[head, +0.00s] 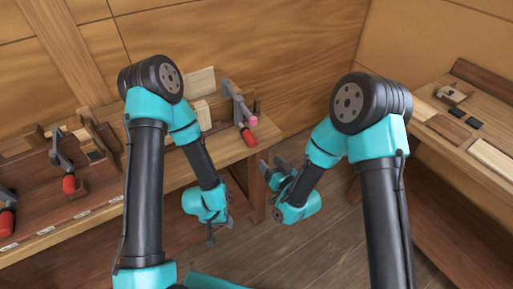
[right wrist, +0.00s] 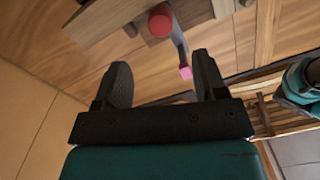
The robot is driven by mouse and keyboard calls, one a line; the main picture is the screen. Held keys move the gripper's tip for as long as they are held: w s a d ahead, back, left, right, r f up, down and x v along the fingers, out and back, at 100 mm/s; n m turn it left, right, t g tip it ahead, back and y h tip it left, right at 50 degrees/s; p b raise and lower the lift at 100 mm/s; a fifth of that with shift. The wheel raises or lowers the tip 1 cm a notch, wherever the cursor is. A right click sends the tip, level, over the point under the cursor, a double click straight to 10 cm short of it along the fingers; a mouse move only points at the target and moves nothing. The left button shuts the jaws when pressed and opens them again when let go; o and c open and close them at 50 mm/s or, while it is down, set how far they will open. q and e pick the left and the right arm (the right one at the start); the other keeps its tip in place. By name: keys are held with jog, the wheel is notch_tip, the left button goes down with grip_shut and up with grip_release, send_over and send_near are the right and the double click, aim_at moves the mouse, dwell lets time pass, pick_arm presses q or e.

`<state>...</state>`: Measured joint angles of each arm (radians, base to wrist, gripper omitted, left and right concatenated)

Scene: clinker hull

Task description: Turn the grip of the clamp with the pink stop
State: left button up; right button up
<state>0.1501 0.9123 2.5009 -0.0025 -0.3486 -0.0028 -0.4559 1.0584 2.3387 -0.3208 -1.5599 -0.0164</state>
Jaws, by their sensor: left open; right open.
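The clamp (head: 238,103) with the pink stop (head: 253,121) stands upright at the right end of the workbench, its red grip (head: 248,137) hanging at the front edge. In the right wrist view the red grip (right wrist: 160,20) and the pink stop (right wrist: 186,72) show beyond and between my fingers. My right gripper (head: 268,168) is open and empty, below and right of the grip, apart from it; its spread fingers also show in the right wrist view (right wrist: 162,80). My left gripper (head: 212,234) is open and empty, low in front of the bench.
One more red grip (head: 6,221) is at the far left edge. A side table (head: 460,135) with small parts is on the right. The floor between is clear.

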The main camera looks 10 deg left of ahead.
aim_at(255, 145)
jog(key=x, duration=0.9)
jog(key=c, duration=0.9)
jog(key=shift+n, duration=0.4)
jog(key=n, duration=0.3)
jog(key=shift+t+h, duration=0.3)
jog(key=shift+t, duration=0.1)
jog(key=n, duration=0.3)
jog(key=shift+n+t+h, duration=0.3)
jog(key=shift+h, duration=0.1)
